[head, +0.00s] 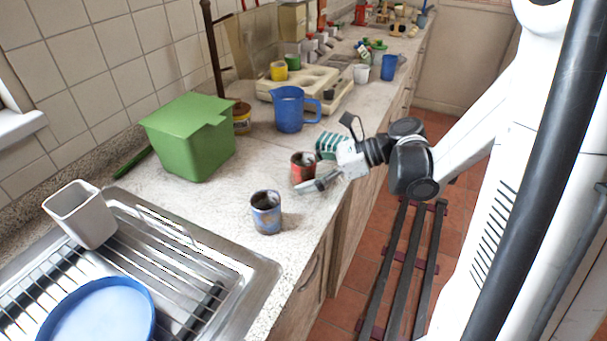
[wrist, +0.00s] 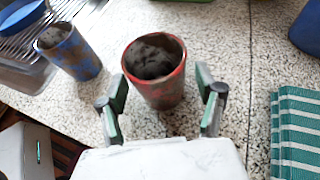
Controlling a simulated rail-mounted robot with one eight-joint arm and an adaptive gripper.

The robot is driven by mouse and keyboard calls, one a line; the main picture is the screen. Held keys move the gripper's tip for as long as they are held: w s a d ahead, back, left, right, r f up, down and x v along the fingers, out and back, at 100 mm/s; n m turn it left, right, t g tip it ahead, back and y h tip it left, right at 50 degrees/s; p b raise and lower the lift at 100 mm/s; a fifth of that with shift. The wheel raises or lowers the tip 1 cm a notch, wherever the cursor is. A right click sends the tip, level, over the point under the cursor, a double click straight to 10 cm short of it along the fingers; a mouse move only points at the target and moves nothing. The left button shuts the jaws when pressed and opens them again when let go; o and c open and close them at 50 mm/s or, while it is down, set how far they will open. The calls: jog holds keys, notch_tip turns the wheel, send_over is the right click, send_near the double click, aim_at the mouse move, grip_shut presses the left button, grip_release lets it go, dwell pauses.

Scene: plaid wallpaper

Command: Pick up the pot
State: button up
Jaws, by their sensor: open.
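A red pot (head: 300,172) with dark contents stands upright on the counter near its front edge. In the wrist view the red pot (wrist: 158,97) is centred just ahead of and partly between my fingers, with gaps on both sides. My gripper (head: 318,182) is open and low beside the red pot. In the wrist view my gripper (wrist: 161,88) has one green-padded finger on each side of the pot. A second pot, blue and brown (head: 266,213), stands apart, closer to the sink; it also shows at the upper left of the wrist view (wrist: 76,58).
A green-and-white striped cloth (head: 329,144) lies right of the red pot in the wrist view (wrist: 298,135). A blue jug (head: 289,110), green box (head: 189,140) and sink rack (head: 190,270) surround a clear patch of counter.

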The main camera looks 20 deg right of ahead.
aim_at(303, 159)
jog(key=shift+w+a+f, duration=0.2)
jog(key=shift+a, duration=0.15)
jog(key=c, duration=1.4)
jog(key=shift+o, duration=0.2)
jog(key=shift+r, duration=0.2)
notch_tip(303, 159, up, 4)
jog(key=shift+r+p, duration=0.15)
jog(key=shift+p, duration=0.5)
jog(key=s+a+r+p, duration=0.2)
jog(key=s+a+r, duration=0.4)
jog(key=a, duration=0.4)
jog(key=shift+s+r, duration=0.15)
jog(key=shift+r, duration=0.05)
